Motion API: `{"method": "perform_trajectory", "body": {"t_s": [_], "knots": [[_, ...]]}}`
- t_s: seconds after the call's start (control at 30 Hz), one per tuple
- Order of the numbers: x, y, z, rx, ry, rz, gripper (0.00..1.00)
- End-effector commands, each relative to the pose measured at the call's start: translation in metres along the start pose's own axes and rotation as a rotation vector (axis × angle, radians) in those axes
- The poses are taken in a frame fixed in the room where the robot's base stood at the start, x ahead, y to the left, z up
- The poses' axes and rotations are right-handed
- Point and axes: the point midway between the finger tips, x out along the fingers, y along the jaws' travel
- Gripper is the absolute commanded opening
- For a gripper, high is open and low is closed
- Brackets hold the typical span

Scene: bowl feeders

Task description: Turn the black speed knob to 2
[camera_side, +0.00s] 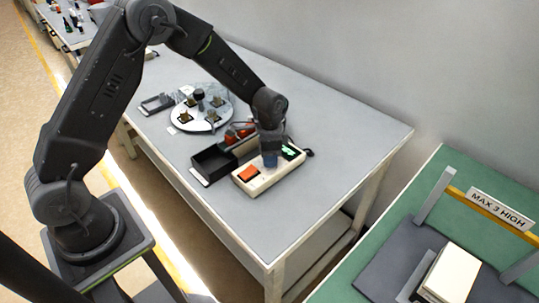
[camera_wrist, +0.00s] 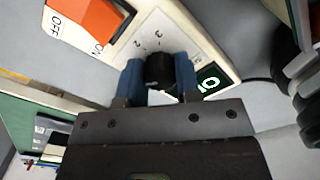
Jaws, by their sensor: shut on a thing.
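The black speed knob (camera_wrist: 159,68) stands on the cream control box (camera_wrist: 192,38) in the wrist view. My gripper (camera_wrist: 160,76) is shut on the knob, with one blue finger on each side of it. Printed numbers show on the dial plate beyond the knob, among them a 2 and a 3. I cannot make out a pointer mark on the knob, so its setting is unclear. In the side view my gripper (camera_side: 269,160) comes down on the control box (camera_side: 262,182) and hides the knob.
An orange switch (camera_wrist: 90,15) marked OFF and ON and a green display (camera_wrist: 207,84) flank the knob. In the side view, a black open bin (camera_side: 212,163), red parts (camera_side: 240,131) and a round plate with parts (camera_side: 187,122) stand nearby. The table's right side (camera_side: 350,135) is clear.

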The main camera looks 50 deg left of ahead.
Motion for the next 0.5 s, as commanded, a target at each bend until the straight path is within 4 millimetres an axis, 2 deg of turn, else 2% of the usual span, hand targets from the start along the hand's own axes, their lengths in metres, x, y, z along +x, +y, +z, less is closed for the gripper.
{"method": "perform_trajectory", "body": {"t_s": [0.5], "knots": [[-0.0009,-0.0003,-0.0002,0.488,0.001,-0.001,0.07]]}}
